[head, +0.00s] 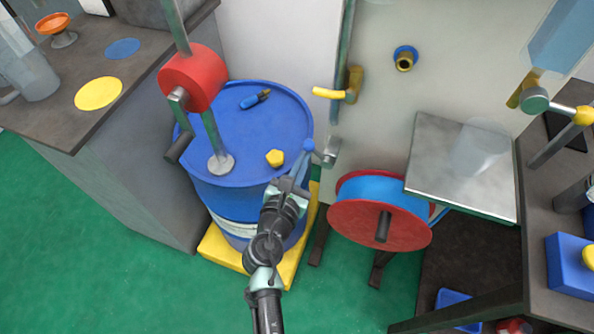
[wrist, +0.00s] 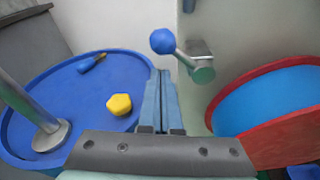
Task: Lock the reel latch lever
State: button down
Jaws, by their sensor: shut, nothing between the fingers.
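The reel latch lever has a blue ball knob (head: 308,145) on a short metal arm, fixed to the pale panel beside the drum. In the wrist view the knob (wrist: 163,41) is up and left of its metal pivot (wrist: 202,68), so the arm slants. The reel (head: 380,236), with red flanges and a blue winding, sits below and right of the lever. My gripper (head: 299,168) is just below the knob in the head view. In the wrist view its fingers (wrist: 160,86) are together and empty, pointing toward the knob, with a visible gap between them.
A blue drum (head: 230,115) stands left of the lever on a yellow base (head: 286,262). A yellow cap (head: 275,158), a blue tool (head: 255,99) and a pump post are on its lid. A yellow-handled tap (head: 340,93) is above; a metal shelf (head: 450,185) is right.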

aim_at(319, 156)
jog(key=shift+s+d+r, duration=0.15)
jog(key=shift+s+r, duration=0.05)
jog(key=shift+r, duration=0.75)
jog(key=shift+s+d+r+m+y+p, duration=0.1)
jog(key=shift+d+r+m+y+p, duration=0.15)
jog(key=shift+r+m+p, duration=0.4)
jog(key=m, duration=0.2)
jog(key=d+r+m+y, duration=0.1)
jog(key=m, duration=0.1)
jog(key=d+m+t, duration=0.1)
jog(key=m, duration=0.1)
jog(key=shift+s+d+r, duration=0.1)
jog(key=shift+s+r, duration=0.2)
jog(key=shift+s, duration=0.1)
jog(key=shift+d, duration=0.1)
dwell(0.6)
